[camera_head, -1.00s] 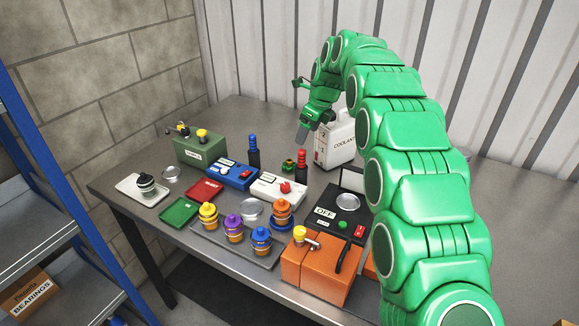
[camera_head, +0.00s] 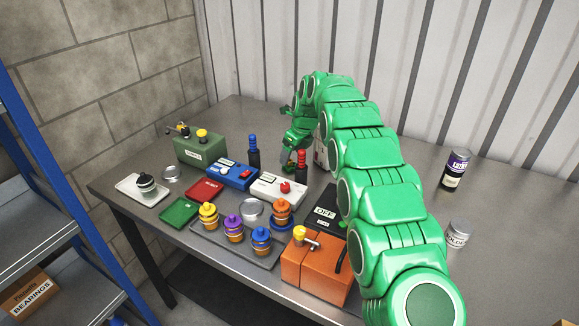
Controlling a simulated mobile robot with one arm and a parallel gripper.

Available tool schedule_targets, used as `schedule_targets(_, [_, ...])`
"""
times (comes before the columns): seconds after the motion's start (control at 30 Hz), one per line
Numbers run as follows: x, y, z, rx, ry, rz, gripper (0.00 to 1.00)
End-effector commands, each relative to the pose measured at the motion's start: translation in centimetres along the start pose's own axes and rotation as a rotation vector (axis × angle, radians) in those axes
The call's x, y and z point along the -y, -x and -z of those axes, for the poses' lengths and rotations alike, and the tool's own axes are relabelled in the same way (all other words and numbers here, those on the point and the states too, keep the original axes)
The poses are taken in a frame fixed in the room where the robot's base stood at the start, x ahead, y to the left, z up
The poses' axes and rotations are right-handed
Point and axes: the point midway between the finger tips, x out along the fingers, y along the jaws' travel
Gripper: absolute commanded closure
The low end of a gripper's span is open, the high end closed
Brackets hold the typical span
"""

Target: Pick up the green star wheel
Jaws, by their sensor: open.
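The small green star wheel (camera_head: 289,167) sits on the workbench between the blue-topped bottle (camera_head: 253,152) and the red-topped bottle (camera_head: 301,168). It is small and partly hidden by my gripper. My gripper (camera_head: 288,157) points down right at the wheel, with its fingers open. I cannot tell whether the fingers are around the wheel or just above it.
A white box with a red knob (camera_head: 278,188) and a blue box (camera_head: 233,176) stand in front. My arm mostly hides the coolant jug (camera_head: 319,153) behind. A tray of coloured pots (camera_head: 205,234) and an orange box (camera_head: 314,272) are nearer. Cans (camera_head: 455,170) stand right.

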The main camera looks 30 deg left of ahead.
Motion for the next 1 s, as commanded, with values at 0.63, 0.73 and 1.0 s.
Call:
schedule_targets(0.63, [0.6, -4.8, -0.1, 0.000, 0.001, 0.000, 0.22])
schedule_targets(0.73, [0.6, -4.8, -0.1, 0.000, 0.001, 0.000, 0.25])
schedule_targets(1.0, [0.7, -4.8, -0.1, 0.000, 0.001, 0.000, 0.67])
